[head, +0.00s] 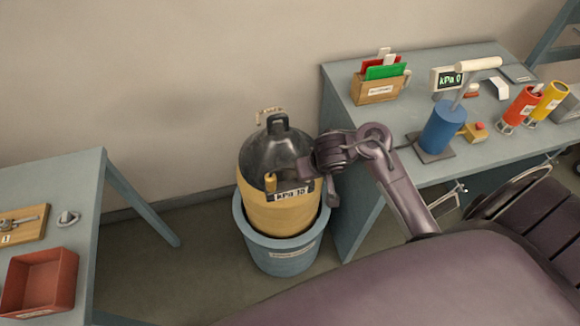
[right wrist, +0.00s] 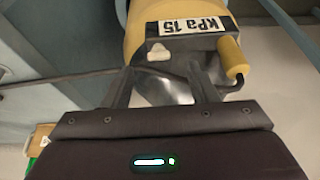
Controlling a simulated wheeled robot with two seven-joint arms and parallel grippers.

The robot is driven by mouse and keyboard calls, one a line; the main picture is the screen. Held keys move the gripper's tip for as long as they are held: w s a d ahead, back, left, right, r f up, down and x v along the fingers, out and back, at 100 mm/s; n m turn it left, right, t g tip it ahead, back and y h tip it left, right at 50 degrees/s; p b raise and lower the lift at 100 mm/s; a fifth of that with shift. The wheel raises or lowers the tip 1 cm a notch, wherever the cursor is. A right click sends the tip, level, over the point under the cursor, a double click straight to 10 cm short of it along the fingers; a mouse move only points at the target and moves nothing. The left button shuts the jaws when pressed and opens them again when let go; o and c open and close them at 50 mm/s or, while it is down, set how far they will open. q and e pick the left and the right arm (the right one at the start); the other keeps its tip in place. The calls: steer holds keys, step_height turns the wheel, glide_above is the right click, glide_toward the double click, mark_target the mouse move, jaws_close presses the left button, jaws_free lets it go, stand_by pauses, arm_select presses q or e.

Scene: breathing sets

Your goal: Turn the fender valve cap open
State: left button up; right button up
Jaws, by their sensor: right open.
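The fender (head: 285,215), yellow below and black on top with a handle, stands upright in a blue-grey bucket (head: 283,262). Its label (head: 291,193) reads kPa 15, also in the right wrist view (right wrist: 194,27). A small yellow cylinder (head: 270,181) sticks out beside the label; in the right wrist view (right wrist: 233,60) it lies right of my fingers. A small cream knob (right wrist: 158,52) shows below the label, near my fingertips. I cannot tell which piece is the valve cap. My right gripper (right wrist: 163,76) is open at the fender's side; contact is unclear. My left gripper is out of view.
A table on the right holds a card box (head: 379,88), a blue cylinder (head: 443,127), a kPa 0 display (head: 447,79) and red and yellow cylinders. A left table holds a red tray (head: 38,282) and a wooden board (head: 22,224). Floor between bucket and left table is clear.

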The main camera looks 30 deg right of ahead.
steer(key=b, duration=0.5)
glide_above(309, 183)
steer(key=f, duration=0.5)
steer(key=shift+s+a, duration=0.1)
steer(key=shift+s, duration=0.15)
steer(key=shift+w+f, duration=0.15)
steer(key=shift+f, duration=0.15)
steer(key=shift+w+f+b, duration=0.1)
steer(key=shift+f+b, duration=0.15)
steer(key=shift+b, duration=0.15)
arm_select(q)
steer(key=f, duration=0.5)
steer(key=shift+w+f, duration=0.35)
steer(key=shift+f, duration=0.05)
arm_select(e)
steer(key=shift+w, duration=0.1)
steer(key=c, duration=1)
